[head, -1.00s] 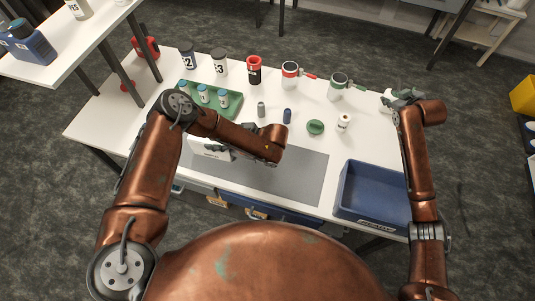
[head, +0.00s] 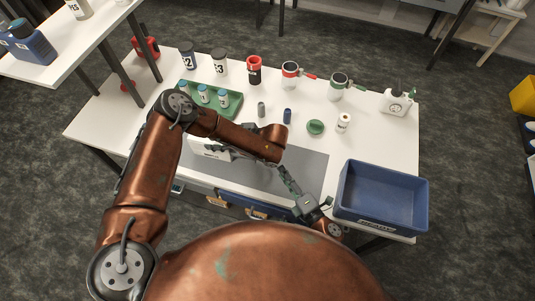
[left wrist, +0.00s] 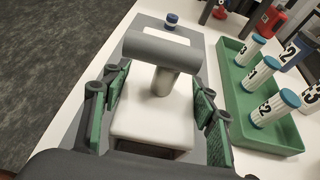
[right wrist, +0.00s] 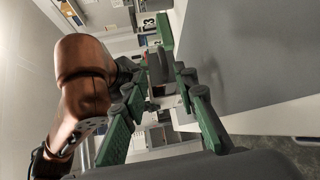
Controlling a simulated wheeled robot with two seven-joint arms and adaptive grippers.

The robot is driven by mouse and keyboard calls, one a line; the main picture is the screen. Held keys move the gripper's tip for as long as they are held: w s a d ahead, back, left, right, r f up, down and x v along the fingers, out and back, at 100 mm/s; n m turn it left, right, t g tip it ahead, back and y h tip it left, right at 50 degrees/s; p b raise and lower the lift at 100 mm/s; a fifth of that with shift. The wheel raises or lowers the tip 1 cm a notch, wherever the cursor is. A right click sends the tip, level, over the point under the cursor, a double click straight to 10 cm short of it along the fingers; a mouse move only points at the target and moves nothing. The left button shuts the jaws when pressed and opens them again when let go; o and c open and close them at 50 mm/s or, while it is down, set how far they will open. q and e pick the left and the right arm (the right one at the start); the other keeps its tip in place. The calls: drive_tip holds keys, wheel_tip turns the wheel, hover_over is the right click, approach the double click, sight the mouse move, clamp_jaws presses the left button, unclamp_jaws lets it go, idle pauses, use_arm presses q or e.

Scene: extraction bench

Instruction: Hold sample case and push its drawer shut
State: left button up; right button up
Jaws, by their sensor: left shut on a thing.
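The sample case (head: 209,150) is a white box on the grey mat, partly behind my left arm in the head view. In the left wrist view its white body (left wrist: 150,125) and grey handle bar (left wrist: 165,48) lie between the fingers. My left gripper (left wrist: 163,90) is shut on the case.
A blue bin (head: 380,198) stands at the front right. A green tray (head: 232,108) with several vials is behind the case. Small bottles, a green lid (head: 315,127) and cups stand further back.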

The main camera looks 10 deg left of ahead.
drive_tip(key=shift+s+a+f, duration=0.15)
drive_tip(key=shift+a, duration=0.1)
drive_tip(key=shift+w+a+f, duration=0.1)
drive_tip(key=shift+w+a, duration=0.1)
drive_tip(key=shift+w, duration=0.05)
drive_tip(key=x, duration=1.1)
drive_tip(key=shift+w, duration=0.1)
drive_tip(key=shift+d, duration=0.1)
drive_tip(key=shift+c, duration=0.5)
clamp_jaws()
drive_tip(key=shift+f, duration=0.15)
